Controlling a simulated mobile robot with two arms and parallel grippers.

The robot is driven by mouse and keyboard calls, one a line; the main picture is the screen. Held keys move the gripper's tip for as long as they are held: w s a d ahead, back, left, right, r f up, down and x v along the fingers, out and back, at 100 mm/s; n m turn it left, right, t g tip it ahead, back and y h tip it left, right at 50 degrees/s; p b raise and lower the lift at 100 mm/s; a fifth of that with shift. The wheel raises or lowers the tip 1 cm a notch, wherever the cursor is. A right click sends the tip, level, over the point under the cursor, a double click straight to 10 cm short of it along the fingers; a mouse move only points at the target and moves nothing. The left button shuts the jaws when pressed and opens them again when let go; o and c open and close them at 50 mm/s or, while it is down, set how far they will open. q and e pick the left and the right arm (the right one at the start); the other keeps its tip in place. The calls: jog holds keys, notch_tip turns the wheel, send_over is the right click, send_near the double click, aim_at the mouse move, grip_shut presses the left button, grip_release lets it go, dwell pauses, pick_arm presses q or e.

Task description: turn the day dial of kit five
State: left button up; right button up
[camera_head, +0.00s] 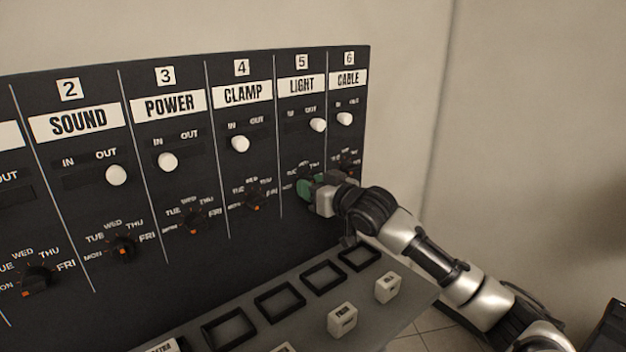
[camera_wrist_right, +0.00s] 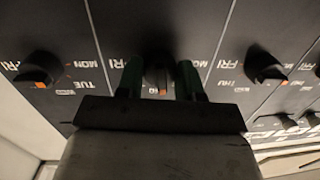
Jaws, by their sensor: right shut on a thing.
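Kit five is the panel column marked 5 and LIGHT (camera_head: 302,85). Its day dial is mostly hidden by my right gripper in the head view; only THU and a few letters show above it. My right gripper (camera_head: 318,192) is at that dial, with green fingers. In the right wrist view the two green fingers (camera_wrist_right: 160,80) stand on either side of the dial's dark knob (camera_wrist_right: 157,78), shut on it. An orange mark shows on the knob between the fingers. Exactly which day it points at I cannot tell. My left gripper is not in view.
Neighbouring day dials are CLAMP's (camera_head: 256,200) and CABLE's (camera_head: 347,170), close on each side. LIGHT's white slider knob (camera_head: 318,125) sits at OUT above. Below, a grey ledge (camera_head: 385,318) holds square black frames (camera_head: 322,277) and white blocks (camera_head: 342,320).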

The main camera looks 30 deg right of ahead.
jog(key=n+p, duration=0.2)
jog(key=n, duration=0.2)
jog(key=shift+r+h, duration=0.15)
jog(key=shift+h, duration=0.15)
jog(key=n+p, duration=0.1)
jog(key=n, duration=0.2)
jog(key=shift+n+h+p, duration=0.3)
jog(key=shift+p, duration=0.05)
jog(key=n+p, duration=0.1)
jog(key=n, duration=0.3)
jog(key=shift+h, duration=0.3)
jog(key=shift+n+h+p, duration=0.3)
jog(key=shift+n+p, duration=0.15)
jog(key=shift+n, duration=1.15)
jog(key=o, duration=0.9)
jog(key=shift+a, duration=0.1)
